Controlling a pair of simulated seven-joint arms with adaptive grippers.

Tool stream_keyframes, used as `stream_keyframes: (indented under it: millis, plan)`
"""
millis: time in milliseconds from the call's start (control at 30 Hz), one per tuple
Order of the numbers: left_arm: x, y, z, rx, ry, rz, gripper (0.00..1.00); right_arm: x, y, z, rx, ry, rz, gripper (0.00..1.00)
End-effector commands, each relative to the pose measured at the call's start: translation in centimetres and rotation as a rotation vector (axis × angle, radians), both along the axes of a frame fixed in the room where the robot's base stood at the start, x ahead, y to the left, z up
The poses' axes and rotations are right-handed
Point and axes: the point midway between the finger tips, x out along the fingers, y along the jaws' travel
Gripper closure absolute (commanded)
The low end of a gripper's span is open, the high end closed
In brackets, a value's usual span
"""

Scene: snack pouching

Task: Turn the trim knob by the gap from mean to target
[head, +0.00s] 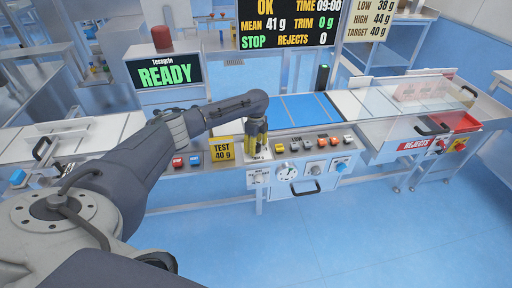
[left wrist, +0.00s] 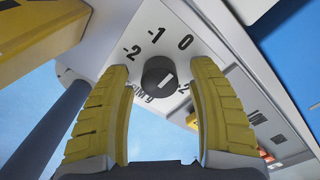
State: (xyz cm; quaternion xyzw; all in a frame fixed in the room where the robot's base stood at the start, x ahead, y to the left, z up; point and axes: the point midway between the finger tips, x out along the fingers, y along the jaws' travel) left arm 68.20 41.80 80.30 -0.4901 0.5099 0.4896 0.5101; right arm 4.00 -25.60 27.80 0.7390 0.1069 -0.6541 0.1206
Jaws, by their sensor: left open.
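The trim knob (left wrist: 158,77) is a dark round knob with a pale pointer mark, on a white panel in the left wrist view. Around it I read -2, -1, 0 and 2; another mark is hidden behind the right finger. My left gripper (left wrist: 160,68) is open, its yellow fingers on either side of the knob with gaps showing. In the head view the left gripper (head: 256,146) points down at the front control panel (head: 308,188). The display (head: 288,24) reads mean 41 g and trim 0 g; the board (head: 375,18) reads target 40 g. My right gripper is not in view.
A yellow test 40 g sign (head: 222,150) stands left of the gripper. A blue belt (head: 305,108) lies behind. A READY screen (head: 165,75) is at the left; a red rejects bin (head: 458,122) is at the right.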

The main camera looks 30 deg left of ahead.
Motion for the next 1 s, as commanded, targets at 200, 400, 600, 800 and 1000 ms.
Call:
stream_keyframes:
  millis: [200,400,600,800,1000]
  plan:
    - [-0.04,0.01,-0.49,0.0,0.001,0.0,0.41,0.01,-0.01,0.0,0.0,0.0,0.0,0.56]
    - [-0.04,0.02,-0.49,0.0,0.001,0.0,0.41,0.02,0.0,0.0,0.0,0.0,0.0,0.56]
    - [-0.04,0.02,-0.48,0.0,0.001,0.0,0.6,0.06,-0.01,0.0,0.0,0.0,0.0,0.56]
    - [-0.04,0.03,-0.47,0.0,0.001,0.0,0.83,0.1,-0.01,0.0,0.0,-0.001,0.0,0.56]
    - [-0.04,0.03,-0.46,0.0,0.001,0.001,1.0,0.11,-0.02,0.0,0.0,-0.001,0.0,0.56]
